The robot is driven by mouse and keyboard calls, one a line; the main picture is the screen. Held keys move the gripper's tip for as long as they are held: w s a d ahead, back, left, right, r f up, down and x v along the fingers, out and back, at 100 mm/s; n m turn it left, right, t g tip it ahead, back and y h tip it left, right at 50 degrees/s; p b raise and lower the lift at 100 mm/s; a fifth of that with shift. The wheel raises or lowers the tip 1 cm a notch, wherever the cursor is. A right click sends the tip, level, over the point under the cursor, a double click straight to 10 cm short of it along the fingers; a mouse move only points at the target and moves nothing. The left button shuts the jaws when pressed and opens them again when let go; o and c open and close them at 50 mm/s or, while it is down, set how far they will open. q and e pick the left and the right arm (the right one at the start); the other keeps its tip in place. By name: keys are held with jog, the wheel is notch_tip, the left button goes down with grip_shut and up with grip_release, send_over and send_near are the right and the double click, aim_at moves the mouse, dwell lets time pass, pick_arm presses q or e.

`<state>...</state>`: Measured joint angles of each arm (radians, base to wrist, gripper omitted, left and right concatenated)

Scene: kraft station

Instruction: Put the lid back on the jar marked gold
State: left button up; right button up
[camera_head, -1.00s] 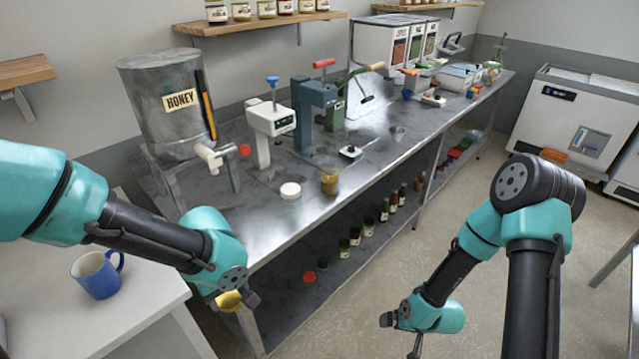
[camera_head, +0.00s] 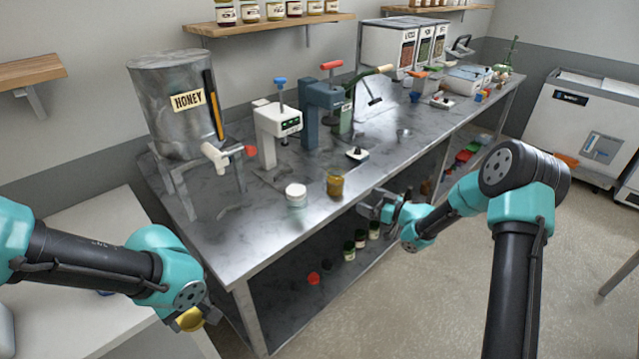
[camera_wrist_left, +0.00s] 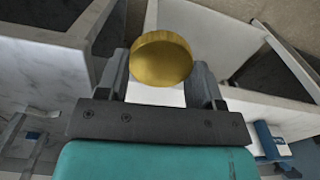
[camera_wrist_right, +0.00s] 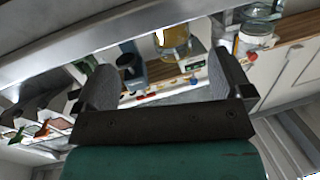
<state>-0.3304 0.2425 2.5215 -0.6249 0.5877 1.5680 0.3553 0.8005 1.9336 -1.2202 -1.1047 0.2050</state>
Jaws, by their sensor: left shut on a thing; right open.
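My left gripper (camera_head: 203,314) is shut on a gold lid (camera_head: 189,320), low at the left, in front of the counter and away from the jars. The lid shows as a round gold disc (camera_wrist_left: 161,58) between the fingers in the left wrist view. An amber jar (camera_head: 335,186) stands upright near the counter's front edge; it also shows in the right wrist view (camera_wrist_right: 174,42). A white-topped container (camera_head: 296,195) stands to its left. I cannot read a marking on either. My right gripper (camera_head: 366,205) is open and empty, at the counter edge just right of the amber jar.
The steel counter (camera_head: 255,235) has a honey tank (camera_head: 180,110), a white press (camera_head: 275,130) and a blue press (camera_head: 318,115) behind the jars. A small scale-like device (camera_head: 357,154) lies beyond the amber jar. Several jars (camera_head: 355,246) stand on the lower shelf. A white table (camera_head: 90,330) is at left.

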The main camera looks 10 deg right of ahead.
aim_at(343, 184)
jog(key=shift+w+a+r+n+g+y, duration=0.25)
jog(key=shift+r+n+y, duration=0.15)
jog(key=shift+r, duration=0.2)
jog(key=shift+w+a+r+n+g+y, duration=0.15)
jog(key=shift+w+r+n+y, duration=0.1)
jog(key=shift+r+n+y, duration=0.25)
jog(key=shift+w+a+r, duration=0.1)
jog(key=x, duration=0.5)
jog(key=shift+w+a, duration=0.55)
jog(key=shift+a, duration=0.1)
jog(key=shift+r+x, duration=0.1)
jog(key=shift+x, duration=1.15)
jog(key=shift+r+x, duration=0.15)
jog(key=shift+x, duration=1.15)
jog(key=shift+c, duration=0.2)
